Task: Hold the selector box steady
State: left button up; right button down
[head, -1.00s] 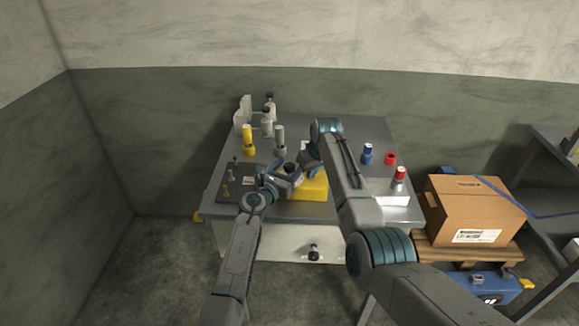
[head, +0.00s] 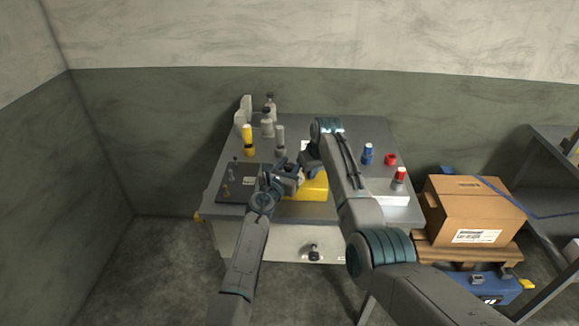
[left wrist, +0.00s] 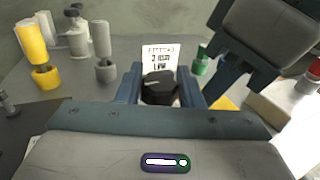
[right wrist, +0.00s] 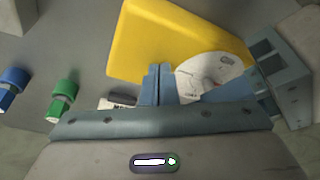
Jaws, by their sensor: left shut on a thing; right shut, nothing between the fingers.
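The yellow selector box (head: 313,189) lies on the grey table, partly hidden behind my right arm. In the right wrist view the yellow box (right wrist: 165,45) shows with a white round dial face (right wrist: 212,72) at its lower edge. My left gripper (left wrist: 160,92) is shut on a black faceted knob (left wrist: 159,86); whether the knob is fixed to the box is not clear. My right gripper (right wrist: 157,84) is shut and empty, its fingertips at the box's edge by the dial; contact is hard to tell. My left gripper (head: 284,174) also shows in the head view, left of the box.
A dark mat (head: 240,182) lies at the table's left. Yellow and grey posts (head: 247,140) stand behind it. Blue (head: 367,154) and red (head: 399,175) pieces stand on the right. A white lettered card (left wrist: 160,57) shows beyond the knob. A cardboard box (head: 475,210) is right of the table.

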pick_arm(q)
jog(key=shift+f+n+y, duration=0.1)
jog(key=shift+n+y, duration=0.2)
jog(key=shift+y, duration=0.1)
jog(key=o, duration=0.9)
jog(key=shift+o, duration=0.2)
jog(key=shift+h, duration=0.3)
